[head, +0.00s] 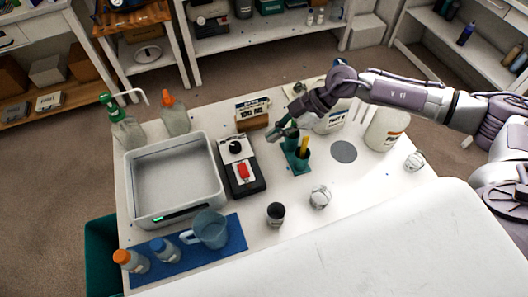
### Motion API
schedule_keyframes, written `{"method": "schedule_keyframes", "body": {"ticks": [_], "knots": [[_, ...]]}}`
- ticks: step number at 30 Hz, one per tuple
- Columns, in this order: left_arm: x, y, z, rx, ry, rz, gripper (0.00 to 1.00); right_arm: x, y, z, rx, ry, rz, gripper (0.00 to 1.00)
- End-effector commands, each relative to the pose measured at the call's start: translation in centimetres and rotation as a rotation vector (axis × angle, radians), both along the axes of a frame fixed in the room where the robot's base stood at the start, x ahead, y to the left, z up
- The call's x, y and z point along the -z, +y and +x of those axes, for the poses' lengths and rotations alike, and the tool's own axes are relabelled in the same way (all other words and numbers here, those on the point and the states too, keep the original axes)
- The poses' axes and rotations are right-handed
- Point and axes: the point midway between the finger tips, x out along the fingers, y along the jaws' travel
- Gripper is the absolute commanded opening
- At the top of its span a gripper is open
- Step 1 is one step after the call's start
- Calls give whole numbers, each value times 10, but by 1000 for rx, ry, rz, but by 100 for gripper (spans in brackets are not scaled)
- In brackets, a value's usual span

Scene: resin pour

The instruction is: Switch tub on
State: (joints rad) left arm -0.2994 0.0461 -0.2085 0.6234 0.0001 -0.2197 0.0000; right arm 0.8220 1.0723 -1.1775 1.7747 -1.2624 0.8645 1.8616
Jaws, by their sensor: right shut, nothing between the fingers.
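The tub (200,203) is a large white-grey rectangular open basin at the left of the white table. Its inside looks empty. A dark panel (178,212) with a small lit green spot sits low on its front wall. A black and white control box (250,188) stands against the tub's right side, with a black knob (235,147) and a red rocker switch (243,170). My right gripper (274,134) is shut and empty, above the table to the right of the box's far end and apart from the tub. My left gripper is not in view.
A green holder with a yellow-handled tool (303,147) stands just below my right gripper. A labelled box (252,113), pump and spray bottles (175,117) stand behind. A blue mat (228,247) carries a jug (208,230) and small bottles. White containers (385,130) stand right.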

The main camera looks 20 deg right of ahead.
Motion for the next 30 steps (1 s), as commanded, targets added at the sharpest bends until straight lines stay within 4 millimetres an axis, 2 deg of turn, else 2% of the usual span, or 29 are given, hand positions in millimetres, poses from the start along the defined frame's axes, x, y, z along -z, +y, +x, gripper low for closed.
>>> {"method": "schedule_keyframes", "body": {"ticks": [6,9,13,17,21,27,30], "knots": [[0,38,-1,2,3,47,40,0,1,0,-1,1,0,0],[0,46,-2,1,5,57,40,1,1,0,-1,1,0,0],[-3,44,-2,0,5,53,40,5,6,0,-1,2,1,0],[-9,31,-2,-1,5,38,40,17,20,2,-4,4,2,0],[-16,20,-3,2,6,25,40,37,42,5,-3,4,3,0],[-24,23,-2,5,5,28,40,67,72,9,-2,3,2,0],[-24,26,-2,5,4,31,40,86,72,12,2,4,-1,0]]}}
